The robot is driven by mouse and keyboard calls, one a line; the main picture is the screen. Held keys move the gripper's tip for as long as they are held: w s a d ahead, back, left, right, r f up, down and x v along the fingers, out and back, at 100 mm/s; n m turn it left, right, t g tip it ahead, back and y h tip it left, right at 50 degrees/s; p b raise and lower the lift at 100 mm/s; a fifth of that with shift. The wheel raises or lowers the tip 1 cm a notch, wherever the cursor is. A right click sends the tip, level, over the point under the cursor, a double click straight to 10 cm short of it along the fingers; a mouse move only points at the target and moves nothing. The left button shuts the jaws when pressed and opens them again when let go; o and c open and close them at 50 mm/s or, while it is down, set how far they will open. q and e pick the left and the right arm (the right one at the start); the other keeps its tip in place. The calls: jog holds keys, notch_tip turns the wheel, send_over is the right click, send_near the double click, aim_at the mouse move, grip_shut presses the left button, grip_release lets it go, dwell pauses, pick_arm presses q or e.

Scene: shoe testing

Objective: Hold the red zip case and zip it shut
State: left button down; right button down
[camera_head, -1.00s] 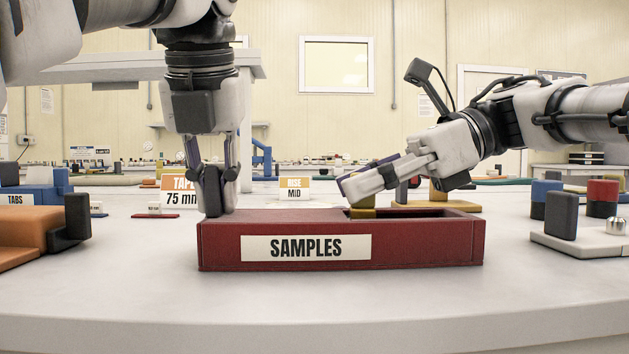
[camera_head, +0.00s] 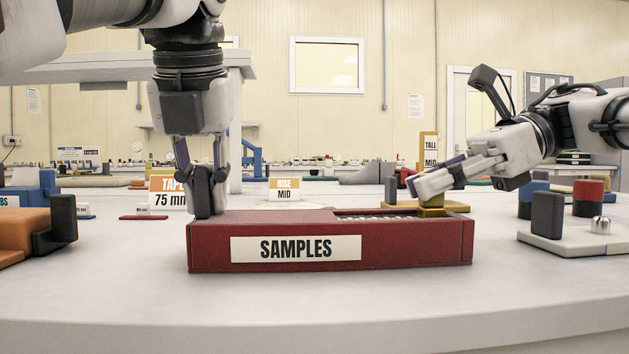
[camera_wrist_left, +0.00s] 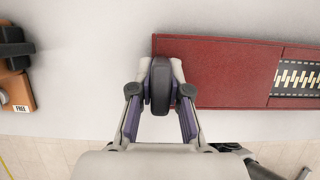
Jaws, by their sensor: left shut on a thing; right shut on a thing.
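The red zip case (camera_head: 210,250), labelled SAMPLES, lies flat on the table. My left gripper (camera_head: 205,200) points down and is shut on a dark rounded tab (camera_wrist_left: 160,90) at the case's left end; the case top also shows in the left wrist view (camera_wrist_left: 225,75). My right gripper (camera_head: 430,192) comes in from the right and is shut on the yellow zip slider (camera_head: 432,211), near the right end of the case top. Pale zip teeth (camera_head: 375,216) run left of the slider. The fingers partly hide the slider.
An orange block (camera_head: 25,232) with dark parts stands at left. Sign cards (camera_head: 284,189) stand behind the case. The table in front is clear.

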pick_arm(q)
jog(key=shift+a, duration=0.2)
pick_arm(e)
jog(key=shift+d, duration=0.2)
jog(key=c, duration=1.1)
grip_release()
jog(key=shift+a, duration=0.1)
pick_arm(q)
jog(key=shift+d, duration=0.1)
pick_arm(e)
jog(key=v, duration=1.2)
pick_arm(q)
jog(key=c, duration=1.1)
grip_release()
jog(key=shift+o, duration=0.2)
